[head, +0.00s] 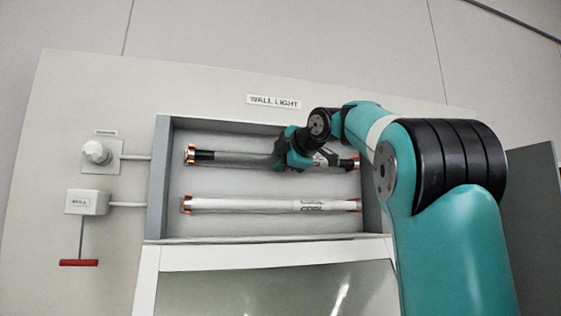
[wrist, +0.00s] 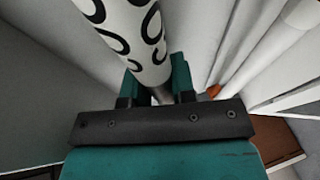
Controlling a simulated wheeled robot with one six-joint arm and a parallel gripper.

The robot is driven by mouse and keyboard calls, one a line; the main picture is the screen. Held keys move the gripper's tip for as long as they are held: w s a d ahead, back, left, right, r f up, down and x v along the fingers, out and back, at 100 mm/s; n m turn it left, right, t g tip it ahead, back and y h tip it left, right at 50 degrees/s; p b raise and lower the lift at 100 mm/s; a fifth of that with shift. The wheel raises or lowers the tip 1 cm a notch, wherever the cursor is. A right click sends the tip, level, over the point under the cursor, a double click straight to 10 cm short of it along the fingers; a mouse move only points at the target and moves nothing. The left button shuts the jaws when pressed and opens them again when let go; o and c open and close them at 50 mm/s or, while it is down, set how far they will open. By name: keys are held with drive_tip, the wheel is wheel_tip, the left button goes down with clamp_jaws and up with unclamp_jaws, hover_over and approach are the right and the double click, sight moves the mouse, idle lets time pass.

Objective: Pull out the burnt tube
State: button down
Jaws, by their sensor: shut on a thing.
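The burnt tube (head: 240,158) is the upper one in the wall light box, grey with blackened ends. Its ends line up with the copper-coloured clips at left and right; I cannot tell how firmly they sit there. My gripper (head: 293,157) is shut on this tube right of its middle and hides that stretch. In the wrist view the tube (wrist: 140,38), white with black curled marks, runs between the jaws of my gripper (wrist: 160,93). The lower tube (head: 250,204) is clean white and lies in its own clips, apart from my gripper.
The grey box (head: 157,190) has raised side walls close to the tube ends. Its cover (head: 265,256) hangs open below. At left are a round white knob (head: 96,152) and a switch box (head: 87,202) with a red-handled pull (head: 78,262). My arm covers the right side.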

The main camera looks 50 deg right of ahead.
drive_tip(key=shift+s+a+b, duration=0.4)
drive_tip(key=shift+s+a, duration=0.05)
drive_tip(key=shift+s, duration=0.3)
drive_tip(key=shift+s+a+b, duration=0.3)
drive_tip(key=shift+s+a, duration=0.25)
drive_tip(key=shift+s, duration=0.35)
drive_tip(key=shift+s+a+b, duration=0.15)
drive_tip(key=shift+s+a, duration=0.3)
drive_tip(key=shift+s, duration=0.25)
drive_tip(key=shift+s+a+b, duration=0.1)
drive_tip(key=shift+s+a, duration=0.3)
drive_tip(key=shift+s, duration=0.3)
drive_tip(key=shift+s+a+b, duration=0.15)
drive_tip(key=shift+s+a, duration=0.3)
drive_tip(key=shift+s, duration=0.25)
